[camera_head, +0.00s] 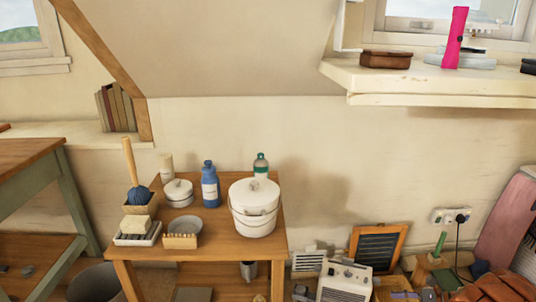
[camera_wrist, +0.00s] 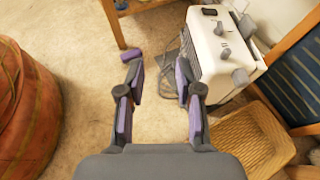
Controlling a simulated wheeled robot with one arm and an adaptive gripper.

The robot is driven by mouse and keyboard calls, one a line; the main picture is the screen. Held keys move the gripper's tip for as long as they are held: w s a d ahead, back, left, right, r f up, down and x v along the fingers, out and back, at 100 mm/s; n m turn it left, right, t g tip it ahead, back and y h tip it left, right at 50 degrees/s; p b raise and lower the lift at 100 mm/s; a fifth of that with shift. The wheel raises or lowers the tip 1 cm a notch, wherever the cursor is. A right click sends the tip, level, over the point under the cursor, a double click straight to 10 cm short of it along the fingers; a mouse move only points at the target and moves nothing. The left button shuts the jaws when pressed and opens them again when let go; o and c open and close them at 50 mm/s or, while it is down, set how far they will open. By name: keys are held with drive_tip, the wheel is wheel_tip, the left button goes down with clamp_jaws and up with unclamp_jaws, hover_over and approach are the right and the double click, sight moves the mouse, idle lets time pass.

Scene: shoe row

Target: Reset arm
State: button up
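My gripper (camera_wrist: 160,80) shows in the wrist view with its two purple-padded fingers spread apart. It is open, and nothing is between the fingers. It hangs over pale floor (camera_wrist: 90,60). A small purple piece (camera_wrist: 131,54) is close to the left fingertip in the picture; I cannot tell whether they touch. A white appliance with grey knobs (camera_wrist: 222,45) is to the right of the fingers. The appliance also shows in the head view (camera_head: 344,283), low at the centre right.
A wooden table (camera_head: 215,238) holds a white lidded bucket (camera_head: 255,210), bottles, a brush and dishes. A wicker piece (camera_wrist: 240,140) and a blue panel with a wooden frame (camera_wrist: 295,80) are at the right in the wrist view. A round reddish-brown object (camera_wrist: 25,105) is at the left.

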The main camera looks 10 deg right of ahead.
drive_tip(key=s+a+r+n+g+p, duration=0.1)
drive_tip(key=a+r+n+g+p, duration=0.3)
drive_tip(key=a+r, duration=0.7)
drive_tip(key=s+a+r+n+g+p, duration=0.15)
drive_tip(key=a+r+n+p, duration=0.55)
drive_tip(key=r, duration=0.8)
drive_tip(key=a+r+n+g+p, duration=0.25)
drive_tip(key=a+r+p, duration=0.25)
drive_tip(key=a+r, duration=0.65)
drive_tip(key=s+a+r+n+g+h+p, duration=0.1)
drive_tip(key=s+a+r+n+h+p, duration=0.25)
drive_tip(key=s+r+p, duration=0.55)
drive_tip(key=s+a+r+n+g+h+p, duration=0.15)
drive_tip(key=s+r+n+h+p, duration=0.3)
drive_tip(key=s+r, duration=0.8)
drive_tip(key=s+d+r+n+t+h+p, duration=0.1)
drive_tip(key=s+d+r+n+h+p, duration=0.1)
drive_tip(key=s+r+p, duration=0.3)
drive_tip(key=s+d+h+p, duration=0.1)
drive_tip(key=s, duration=0.2)
drive_tip(key=shift+s+r, duration=0.2)
drive_tip(key=shift+s, duration=0.05)
